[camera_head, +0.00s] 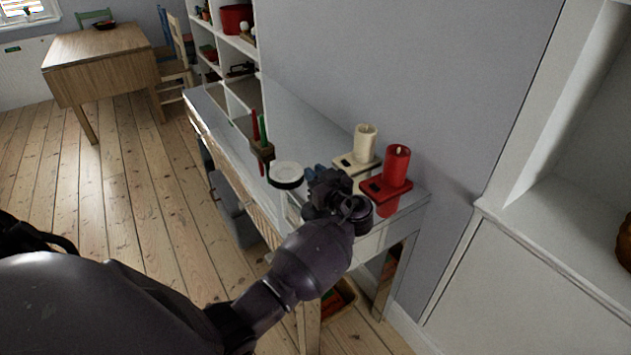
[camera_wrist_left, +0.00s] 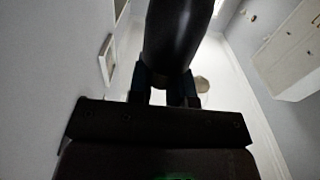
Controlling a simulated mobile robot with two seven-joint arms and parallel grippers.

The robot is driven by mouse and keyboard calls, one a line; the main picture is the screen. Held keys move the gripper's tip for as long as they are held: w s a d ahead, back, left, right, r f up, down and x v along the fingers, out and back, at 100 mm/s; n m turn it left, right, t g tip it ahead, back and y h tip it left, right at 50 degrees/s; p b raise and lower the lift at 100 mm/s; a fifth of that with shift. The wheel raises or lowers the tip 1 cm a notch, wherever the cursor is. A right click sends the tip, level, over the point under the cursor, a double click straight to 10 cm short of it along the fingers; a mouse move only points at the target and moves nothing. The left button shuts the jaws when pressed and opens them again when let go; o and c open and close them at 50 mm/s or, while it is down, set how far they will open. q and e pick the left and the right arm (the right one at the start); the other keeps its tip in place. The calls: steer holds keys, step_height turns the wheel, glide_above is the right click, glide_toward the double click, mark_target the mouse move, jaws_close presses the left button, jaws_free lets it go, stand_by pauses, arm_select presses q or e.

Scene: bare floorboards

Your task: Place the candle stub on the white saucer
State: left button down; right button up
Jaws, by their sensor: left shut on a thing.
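My left gripper (camera_head: 314,176) is over the narrow white sideboard, just right of a round white dish with a dark side (camera_head: 286,171), which looks like the saucer. In the left wrist view its fingers (camera_wrist_left: 167,88) are shut on a large, dark, rounded thing (camera_wrist_left: 178,38). I cannot tell whether this is the candle stub; the gripper hides it in the head view. A cream candle (camera_head: 365,143) and a red candle (camera_head: 397,164) stand upright on holders right of the gripper. My right gripper is not in view.
A small block with red and green candles (camera_head: 262,150) stands left of the dish. A grey wall runs behind. White shelves (camera_head: 228,65) stand at the far end, and a wooden table (camera_head: 100,60) is beyond.

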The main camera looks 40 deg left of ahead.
arm_select(q)
steer(key=shift+r, duration=0.15)
step_height(320, 180, up, 18)
steer(key=p, duration=0.1)
steer(key=w+d+r+m+t+h, duration=0.3)
steer(key=d+r+m+t+h, duration=0.2)
steer(key=d+r+m+t, duration=0.15)
steer(key=s+d+f+m+t+h, duration=0.5)
steer(key=s+d+f+m+h, duration=0.2)
steer(key=s+d+f+h, duration=0.35)
steer(key=s+f+h, duration=0.1)
steer(key=s+f, duration=0.4)
steer(key=f, duration=0.3)
steer(key=shift+s+a+f, duration=0.15)
steer(key=shift+f, duration=0.15)
